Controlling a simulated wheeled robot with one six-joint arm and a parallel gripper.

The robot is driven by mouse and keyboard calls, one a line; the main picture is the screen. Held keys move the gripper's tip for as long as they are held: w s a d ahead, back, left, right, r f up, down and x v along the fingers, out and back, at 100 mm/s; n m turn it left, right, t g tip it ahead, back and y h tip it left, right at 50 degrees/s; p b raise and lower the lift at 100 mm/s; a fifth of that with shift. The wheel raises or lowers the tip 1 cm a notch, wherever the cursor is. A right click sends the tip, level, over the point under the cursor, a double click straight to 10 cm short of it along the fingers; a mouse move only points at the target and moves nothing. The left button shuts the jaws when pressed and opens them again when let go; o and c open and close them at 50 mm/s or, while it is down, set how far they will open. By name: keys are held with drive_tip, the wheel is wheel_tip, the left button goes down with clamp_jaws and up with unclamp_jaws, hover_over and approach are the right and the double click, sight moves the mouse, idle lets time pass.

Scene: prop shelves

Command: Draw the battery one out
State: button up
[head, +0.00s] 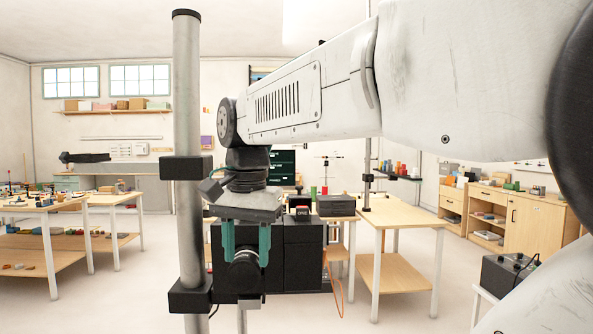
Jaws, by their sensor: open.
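My gripper (247,258) points down with its two teal fingers apart. Between and behind the fingers is a dark round part (244,272), which may be a handle or knob; I cannot tell whether the fingers touch it. A black boxy unit (305,262) stands just behind and to the right of the fingers, with upright seams dividing its front. I cannot tell which part, if any, is the battery one. The gripper and its wrist hide the unit's left side.
A small labelled black box (303,214) and a dark grey case (336,206) sit above the unit. A wooden table (405,215) stands behind right. Another black box (505,272) is at the lower right. Open floor (120,300) lies to the left, before the cluttered workbench (40,206).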

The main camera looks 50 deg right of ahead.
drive_tip(key=w+d+r+m, duration=0.3)
drive_tip(key=d+r+m, duration=0.45)
drive_tip(key=d, duration=0.35)
wheel_tip(320, 180, up, 4)
drive_tip(key=f+m, duration=0.1)
drive_tip(key=m, duration=0.6)
hover_over(302, 207)
drive_tip(key=shift+w+a+r+g, duration=0.15)
drive_tip(key=shift+r+g, duration=0.1)
drive_tip(key=shift+g, duration=0.05)
drive_tip(key=shift+d, duration=0.35)
drive_tip(key=shift+f+m, duration=0.25)
drive_tip(key=shift+f, duration=0.05)
wheel_tip(302, 207, down, 7)
drive_tip(key=shift+r, duration=0.15)
clamp_jaws()
